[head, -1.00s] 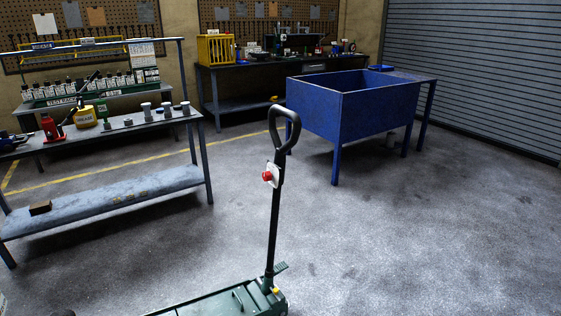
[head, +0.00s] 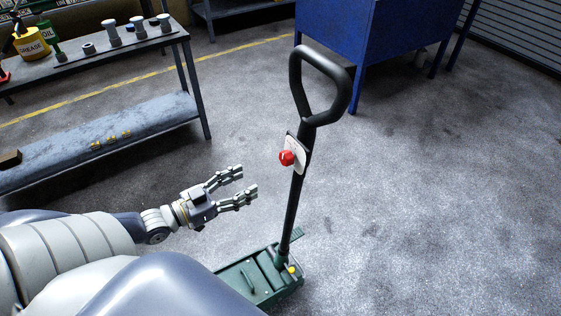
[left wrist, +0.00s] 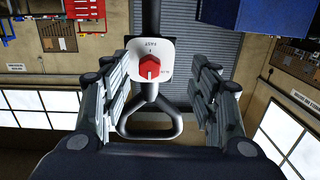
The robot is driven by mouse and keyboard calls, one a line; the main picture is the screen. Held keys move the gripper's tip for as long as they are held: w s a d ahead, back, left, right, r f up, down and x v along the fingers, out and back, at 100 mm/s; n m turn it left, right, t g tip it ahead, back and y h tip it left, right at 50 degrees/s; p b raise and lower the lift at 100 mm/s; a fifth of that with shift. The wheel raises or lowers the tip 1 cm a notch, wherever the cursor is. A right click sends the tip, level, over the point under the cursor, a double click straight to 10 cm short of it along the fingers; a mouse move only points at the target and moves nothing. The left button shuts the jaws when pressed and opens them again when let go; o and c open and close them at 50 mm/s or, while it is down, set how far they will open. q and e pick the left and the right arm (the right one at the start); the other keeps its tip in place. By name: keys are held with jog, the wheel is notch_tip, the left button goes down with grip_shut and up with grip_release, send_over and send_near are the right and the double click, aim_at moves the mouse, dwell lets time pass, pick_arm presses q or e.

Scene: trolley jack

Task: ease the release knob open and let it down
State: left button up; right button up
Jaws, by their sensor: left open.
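A red release knob (head: 287,158) sits on a white plate (head: 298,152) on the upright black handle (head: 293,205) of a green trolley jack (head: 262,276). The handle ends in a black loop grip (head: 320,88). My left gripper (head: 250,181) is open and empty, to the left of the handle and a little below the knob, apart from it. In the left wrist view the red knob (left wrist: 150,68) lies ahead between the spread fingers (left wrist: 165,95), nearer the left one, with a white pointer mark on it. The jack's left part is hidden behind my arm. My right gripper is not in view.
A grey workbench (head: 100,50) with a grease can (head: 31,43) and small pots stands at the upper left. The floor right of the jack is clear.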

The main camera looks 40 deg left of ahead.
aim_at(282, 161)
pick_arm(q)
jog(key=shift+h, duration=0.5)
jog(key=w+d+r, duration=0.1)
jog(key=w, duration=0.1)
jog(key=w+d+r+b, duration=0.1)
jog(key=w+d, duration=0.1)
jog(key=w, duration=0.1)
jog(key=w+d+r, duration=0.1)
jog(key=w, duration=0.2)
jog(key=shift+w+d, duration=0.15)
jog(key=shift+d, duration=0.2)
jog(key=shift+w+d+f, duration=0.1)
jog(key=shift+w+d, duration=0.05)
jog(key=shift+w, duration=0.2)
jog(key=shift+w+d, duration=0.2)
jog(key=shift+w, duration=0.35)
jog(key=shift+w+d, duration=0.1)
jog(key=c, duration=1.1)
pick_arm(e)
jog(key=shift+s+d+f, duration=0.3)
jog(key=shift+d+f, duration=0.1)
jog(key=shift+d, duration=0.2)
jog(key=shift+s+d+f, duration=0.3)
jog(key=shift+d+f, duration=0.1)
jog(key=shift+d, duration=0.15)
